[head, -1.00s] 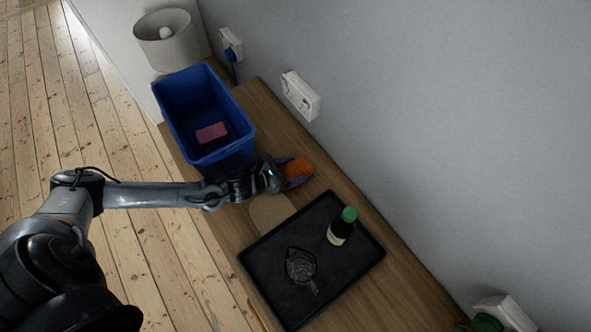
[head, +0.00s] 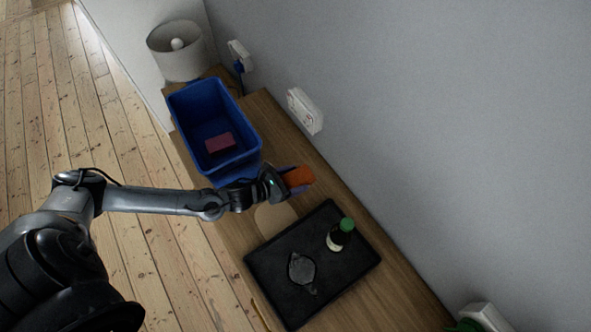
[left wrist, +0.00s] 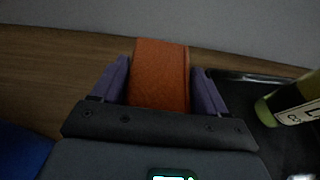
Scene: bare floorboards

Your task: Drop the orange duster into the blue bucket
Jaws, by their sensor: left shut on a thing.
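The orange duster (head: 299,177) is a small block between the fingers of my left gripper (head: 290,180). In the left wrist view the duster (left wrist: 160,72) sits between the two purple fingers, and the gripper (left wrist: 160,88) is shut on it. The blue bucket (head: 237,168) stands on the wooden surface, behind and to the left of the gripper, with a pink block (head: 220,143) inside. The gripper is outside the bucket, near its front right corner. A blue patch, likely the bucket (left wrist: 20,152), shows at the left wrist view's edge. My right gripper is not in view.
A black tray (head: 345,277) in front of the gripper holds a green-capped bottle (head: 340,236) and a grey object (head: 302,270). A tan round-edged item (head: 273,216) lies beside it. A lamp (head: 178,50) stands behind the bucket. The grey wall (head: 430,120) bounds the right.

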